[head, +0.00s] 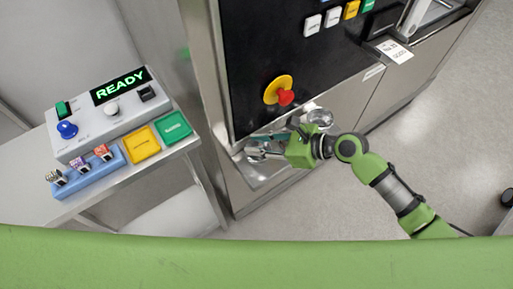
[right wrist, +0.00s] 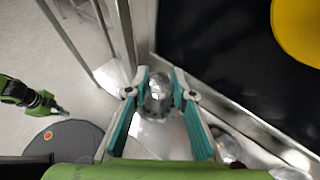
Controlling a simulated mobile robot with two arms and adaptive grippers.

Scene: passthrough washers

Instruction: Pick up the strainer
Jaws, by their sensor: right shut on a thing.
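My right gripper (head: 262,149) reaches into a metal recess low on the front of the washer. In the right wrist view, its teal-padded fingers (right wrist: 160,95) are shut on a shiny rounded metal thing (right wrist: 157,88), which looks like the strainer. In the head view the held thing is too small and covered to make out clearly. A green arm at the left of the right wrist view ends in what looks like my left gripper (right wrist: 58,110), far from the strainer. Its jaws are too small to read.
The washer (head: 270,60) has a yellow disc with a red knob (head: 285,97) above the recess. A round metal part (head: 320,117) sits right of the gripper. A side table at left holds a control box (head: 110,112) reading READY.

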